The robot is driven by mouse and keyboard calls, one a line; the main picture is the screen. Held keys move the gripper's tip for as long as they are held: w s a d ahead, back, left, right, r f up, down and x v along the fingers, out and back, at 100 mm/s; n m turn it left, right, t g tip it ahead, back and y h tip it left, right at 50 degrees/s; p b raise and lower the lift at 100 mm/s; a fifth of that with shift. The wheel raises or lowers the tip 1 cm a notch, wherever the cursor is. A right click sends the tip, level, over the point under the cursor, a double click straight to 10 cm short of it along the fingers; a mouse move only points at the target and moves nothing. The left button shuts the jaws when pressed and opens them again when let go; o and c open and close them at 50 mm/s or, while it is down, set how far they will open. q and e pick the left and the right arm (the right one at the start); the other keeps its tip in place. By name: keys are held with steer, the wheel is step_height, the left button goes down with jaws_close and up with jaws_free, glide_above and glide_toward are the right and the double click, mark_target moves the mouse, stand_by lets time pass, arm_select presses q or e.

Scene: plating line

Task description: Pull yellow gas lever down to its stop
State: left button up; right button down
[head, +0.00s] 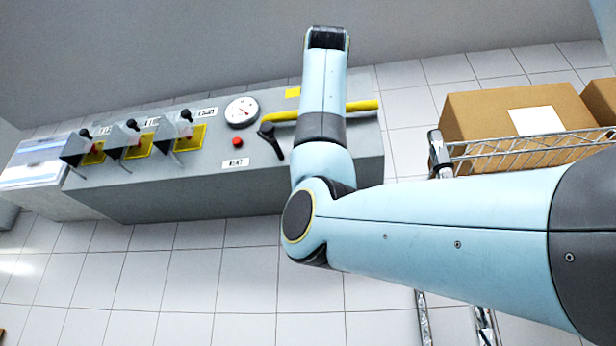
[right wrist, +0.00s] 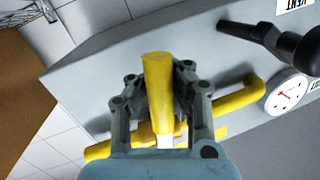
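The yellow lever (right wrist: 158,90) shows in the right wrist view as a thick rounded handle standing toward the camera. My right gripper (right wrist: 162,85) has one finger on each side of it, and both pads appear to touch it. The handle's lower end and its pivot are partly hidden by the gripper. A yellow pipe (right wrist: 235,100) runs behind the lever along the grey cabinet; it also shows in the head view (head: 362,106). In the head view my right arm covers the lever and the gripper. My left gripper is in neither view.
The grey cabinet (head: 190,195) carries a round gauge (head: 242,111), a red button (head: 237,142), a black-handled lever (head: 268,130) close to the pipe, and three switches on yellow plates. A wire rack (head: 530,147) with cardboard boxes (head: 500,115) stands at the right.

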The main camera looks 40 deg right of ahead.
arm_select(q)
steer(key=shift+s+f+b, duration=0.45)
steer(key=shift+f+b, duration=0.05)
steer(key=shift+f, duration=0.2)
arm_select(e)
steer(key=s+n, duration=0.1)
steer(key=d+n, duration=0.1)
steer(key=n, duration=0.1)
steer(key=shift+s+d+f+g, duration=0.1)
steer(key=shift+s+f+g, duration=0.15)
steer(key=shift+s+g, duration=0.15)
